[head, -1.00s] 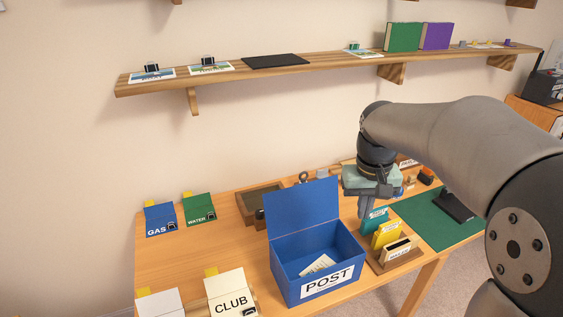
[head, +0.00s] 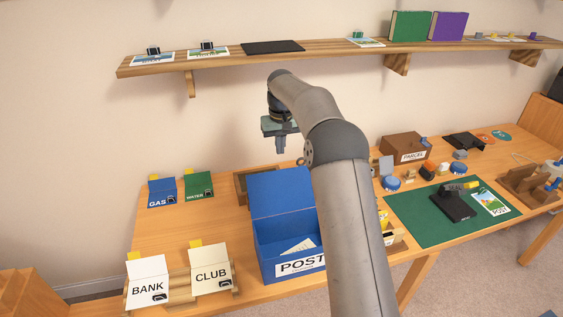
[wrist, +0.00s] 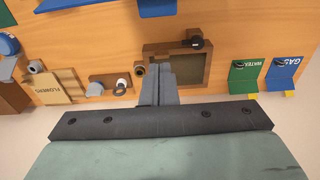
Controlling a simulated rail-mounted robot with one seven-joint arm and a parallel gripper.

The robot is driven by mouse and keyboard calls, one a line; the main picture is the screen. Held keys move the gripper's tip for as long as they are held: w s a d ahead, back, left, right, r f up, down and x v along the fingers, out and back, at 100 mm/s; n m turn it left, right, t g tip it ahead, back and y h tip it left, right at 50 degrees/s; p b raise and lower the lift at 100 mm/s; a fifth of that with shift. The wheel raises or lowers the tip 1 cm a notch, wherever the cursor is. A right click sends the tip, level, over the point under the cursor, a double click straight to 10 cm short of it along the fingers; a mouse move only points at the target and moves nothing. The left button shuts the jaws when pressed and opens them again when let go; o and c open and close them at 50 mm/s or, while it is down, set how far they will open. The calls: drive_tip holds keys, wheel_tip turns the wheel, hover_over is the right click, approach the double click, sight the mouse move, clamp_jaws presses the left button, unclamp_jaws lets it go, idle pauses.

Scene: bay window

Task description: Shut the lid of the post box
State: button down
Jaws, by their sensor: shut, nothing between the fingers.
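The blue post box (head: 285,262) labelled POST stands on the table with its lid (head: 281,196) raised upright at the back. A white envelope or card (head: 298,246) lies inside. My arm hides the box's right side. My gripper (head: 281,146) is shut and empty, above and behind the raised lid, pointing down. In the wrist view my gripper's fingers (wrist: 158,84) are together over the table's back part, beside a wooden tray. A blue edge at the top of the wrist view (wrist: 85,4) seems to be the lid.
The wooden tray (wrist: 151,75) lies behind the box. GAS (head: 162,192) and WATER (head: 199,185) cards stand at the back left, BANK (head: 148,281) and CLUB (head: 211,269) cards at the front left. A green mat (head: 420,228) lies right. A shelf (head: 330,58) runs above.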

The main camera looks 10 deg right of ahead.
drive_tip(key=s+f, duration=0.1)
drive_tip(key=f, duration=0.1)
drive_tip(key=s+f+p, duration=0.1)
drive_tip(key=s, duration=0.1)
drive_tip(key=shift+s+d+f+p, duration=0.15)
drive_tip(key=shift+s+f+p, duration=0.15)
drive_tip(key=shift+f, duration=0.1)
